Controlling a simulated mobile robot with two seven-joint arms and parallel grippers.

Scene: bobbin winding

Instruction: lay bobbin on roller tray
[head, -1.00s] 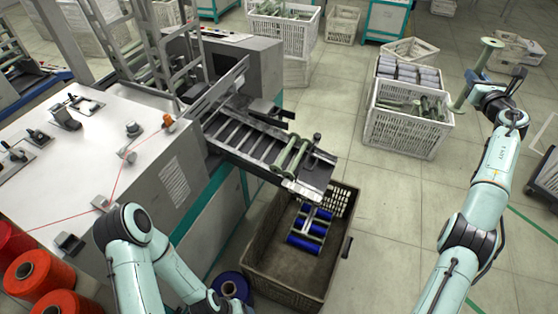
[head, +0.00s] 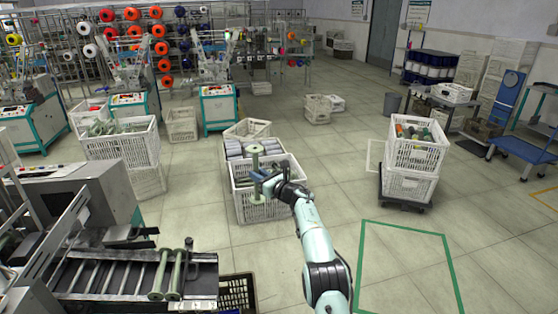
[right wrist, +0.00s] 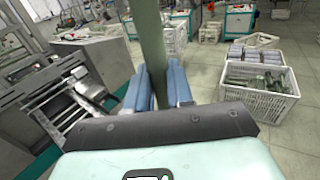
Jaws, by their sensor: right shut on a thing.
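My right gripper (head: 266,184) is shut on a pale green bobbin (head: 255,162), held upright in the air. In the head view it overlaps the white crate behind it. In the right wrist view the bobbin's green shaft (right wrist: 150,50) stands between the two blue fingers (right wrist: 160,88); its ends are out of frame. The roller tray (head: 110,280) is at the lower left of the head view, with two green bobbins (head: 168,275) lying side by side near its right end. It also shows at the left in the right wrist view (right wrist: 72,105). My left gripper is not in view.
A white crate (head: 262,208) with green bobbins and grey spools stands on the floor behind my right gripper. A dark crate (head: 238,292) sits beside the tray's end. Stacked white crates (head: 408,188) stand on a dolly at right. The floor between is clear.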

